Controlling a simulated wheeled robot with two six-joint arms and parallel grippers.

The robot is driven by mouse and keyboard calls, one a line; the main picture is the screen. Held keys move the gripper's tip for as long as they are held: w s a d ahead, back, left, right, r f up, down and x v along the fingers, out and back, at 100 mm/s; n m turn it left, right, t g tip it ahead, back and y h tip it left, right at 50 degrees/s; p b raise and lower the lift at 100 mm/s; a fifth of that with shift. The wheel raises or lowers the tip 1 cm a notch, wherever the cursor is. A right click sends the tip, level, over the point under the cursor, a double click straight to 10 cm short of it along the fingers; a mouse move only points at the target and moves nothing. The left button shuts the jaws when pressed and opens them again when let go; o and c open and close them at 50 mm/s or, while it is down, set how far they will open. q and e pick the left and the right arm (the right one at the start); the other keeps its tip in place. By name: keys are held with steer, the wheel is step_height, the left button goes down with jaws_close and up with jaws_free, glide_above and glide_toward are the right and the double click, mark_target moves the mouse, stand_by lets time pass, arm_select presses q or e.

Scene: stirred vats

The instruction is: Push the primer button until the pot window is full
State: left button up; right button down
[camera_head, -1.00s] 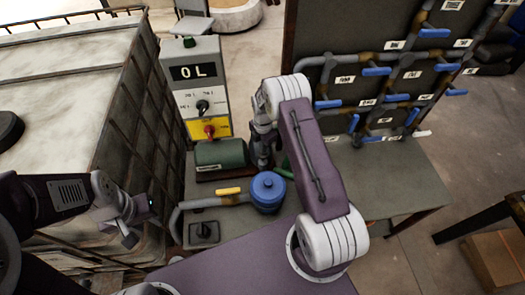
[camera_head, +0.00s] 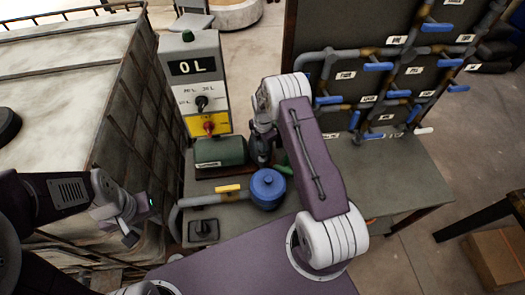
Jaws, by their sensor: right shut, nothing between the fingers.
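The blue round pot (camera_head: 268,190) with a lid stands on the grey-green bench, in front of a green pump-like cylinder (camera_head: 221,152). I cannot make out a window on the pot or clearly identify the primer button. My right gripper (camera_head: 262,157) is dark and shut with nothing in it. It points down just behind the pot, right of the green cylinder, and partly hidden by my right arm. I cannot tell whether it touches anything. My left gripper (camera_head: 131,228) hangs at the left beside the caged tank, away from the pot. Its jaw state is unclear.
A control box (camera_head: 200,88) with a "0L" display, a black knob and a red knob stands behind the green cylinder. A yellow-handled pipe (camera_head: 203,200) runs left of the pot. A panel of blue-handled valves (camera_head: 370,67) stands at the right. The right bench top is clear.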

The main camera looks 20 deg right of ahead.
steer(key=shift+f+b, duration=0.65)
steer(key=shift+f, duration=0.35)
steer(key=shift+r+p, duration=1.45)
steer(key=shift+r, duration=0.7)
steer(key=shift+r, duration=0.1)
step_height(320, 180, up, 6)
steer(key=p, duration=0.4)
